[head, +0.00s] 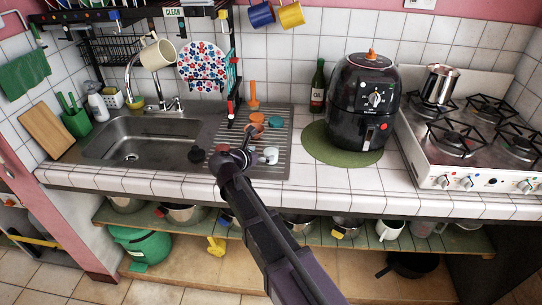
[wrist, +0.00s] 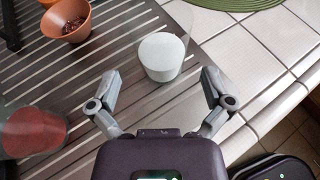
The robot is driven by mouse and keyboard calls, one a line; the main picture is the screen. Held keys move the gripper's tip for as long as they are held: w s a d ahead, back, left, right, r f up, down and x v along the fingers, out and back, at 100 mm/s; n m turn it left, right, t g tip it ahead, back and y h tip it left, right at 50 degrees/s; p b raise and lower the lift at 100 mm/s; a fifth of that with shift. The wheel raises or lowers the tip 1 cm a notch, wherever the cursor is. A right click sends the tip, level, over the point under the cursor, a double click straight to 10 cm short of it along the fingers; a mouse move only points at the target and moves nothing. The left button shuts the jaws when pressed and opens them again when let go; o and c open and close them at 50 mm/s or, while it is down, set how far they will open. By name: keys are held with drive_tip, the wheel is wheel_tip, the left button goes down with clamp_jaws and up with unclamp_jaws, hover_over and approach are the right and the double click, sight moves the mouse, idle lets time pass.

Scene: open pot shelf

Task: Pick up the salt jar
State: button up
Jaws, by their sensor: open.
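The salt jar (wrist: 161,57) is a clear jar with white contents. It stands upright on the ribbed drainboard, straight ahead of my gripper (wrist: 160,78) in the wrist view. The gripper is open and empty, with one finger to each side of the jar's near end and gaps between them. In the head view the jar (head: 270,156) shows as a small white shape just right of my gripper (head: 246,150).
An orange bowl with dark contents (wrist: 66,21) and a jar with red contents (wrist: 33,130) stand to the left on the drainboard (wrist: 110,45). White counter tiles lie to the right. A black air fryer (head: 362,100) stands on a green mat (head: 318,150).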

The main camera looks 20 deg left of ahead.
sight(266, 152)
drive_tip(key=shift+b+x, duration=0.9)
drive_tip(key=shift+x, duration=1.15)
drive_tip(key=shift+w+d+f, duration=0.25)
drive_tip(key=shift+w, duration=0.2)
drive_tip(key=shift+c, duration=0.2)
drive_tip(key=c, duration=1)
